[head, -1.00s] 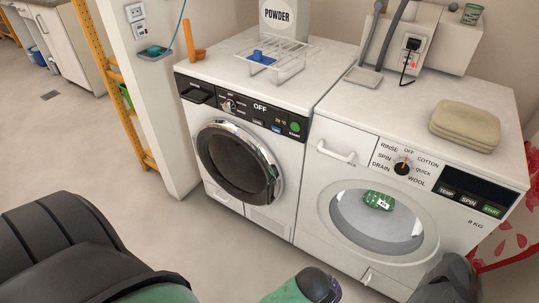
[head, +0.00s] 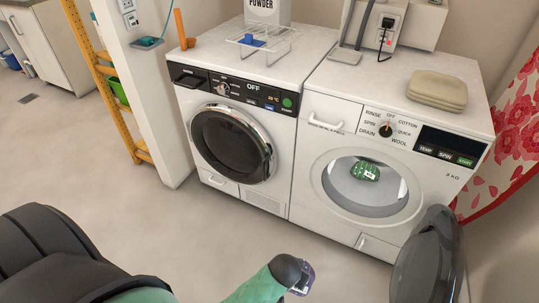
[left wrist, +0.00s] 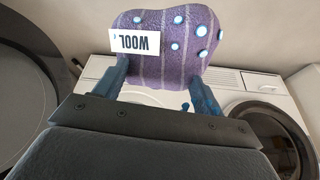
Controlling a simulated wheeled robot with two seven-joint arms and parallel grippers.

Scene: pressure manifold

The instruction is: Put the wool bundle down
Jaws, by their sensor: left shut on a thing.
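The wool bundle is a purple, striped, lumpy thing with pale blue dots and a white WOOL label. It fills the upper middle of the left wrist view (left wrist: 175,55). My left gripper (left wrist: 163,80) is shut on it, with blue fingers at its two sides. In the head view, a small purple part of the bundle (head: 304,277) shows at the bottom, beyond my arm's dark end. It is held in front of the machines, apart from them. My right gripper is not in view.
The right washer (head: 323,205) has its round glass door (head: 432,262) swung open, with a green labelled bundle (head: 366,171) inside. The left machine (head: 272,178) is closed. A wire rack (head: 262,40) and a folded beige cloth (head: 437,90) lie on top. Floor at left is clear.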

